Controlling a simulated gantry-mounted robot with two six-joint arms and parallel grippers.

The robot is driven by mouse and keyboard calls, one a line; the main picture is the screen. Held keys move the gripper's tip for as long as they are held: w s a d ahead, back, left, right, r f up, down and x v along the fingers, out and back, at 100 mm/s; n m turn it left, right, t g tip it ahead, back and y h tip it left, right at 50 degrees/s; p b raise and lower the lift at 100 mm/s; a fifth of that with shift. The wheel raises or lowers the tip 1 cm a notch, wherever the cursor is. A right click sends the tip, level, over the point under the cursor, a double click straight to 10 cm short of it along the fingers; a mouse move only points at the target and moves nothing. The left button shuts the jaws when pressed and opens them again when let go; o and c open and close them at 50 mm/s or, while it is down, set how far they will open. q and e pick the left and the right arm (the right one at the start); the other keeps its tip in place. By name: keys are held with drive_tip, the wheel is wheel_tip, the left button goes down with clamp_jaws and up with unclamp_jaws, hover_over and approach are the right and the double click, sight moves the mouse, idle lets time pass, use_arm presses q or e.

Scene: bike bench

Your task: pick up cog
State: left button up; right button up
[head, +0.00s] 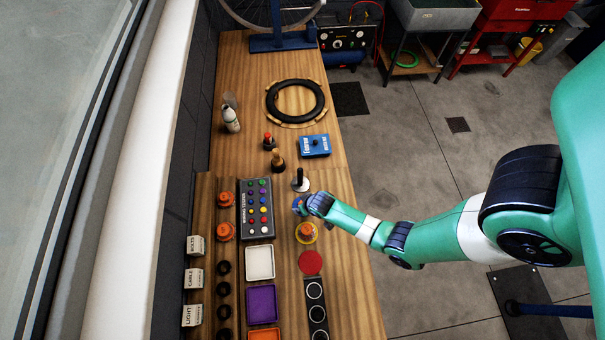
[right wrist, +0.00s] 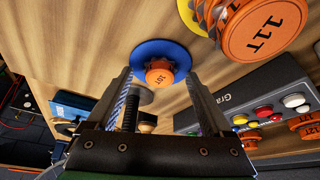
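An orange cog (right wrist: 160,73) sits on a round blue base on the bench in the right wrist view. My right gripper (right wrist: 160,78) is open, its fingers on either side of this cog's line of sight; I cannot tell how close they are. In the head view my right gripper (head: 300,206) is over the bench beside a mostly hidden blue base. A second orange cog marked 11T (right wrist: 258,28) sits on a yellow base; it also shows in the head view (head: 306,231). More orange cogs (head: 225,231) stand at the left. My left gripper is not in view.
A black-handled peg on a white base (head: 300,178) stands close beyond my right gripper. A grey box with coloured buttons (head: 257,208) lies to the left. A white tray (head: 260,262) and a red disc (head: 311,262) are nearer. Clear wood lies toward the bench's right edge.

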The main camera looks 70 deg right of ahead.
clamp_jaws()
drive_tip(key=shift+r, duration=0.1)
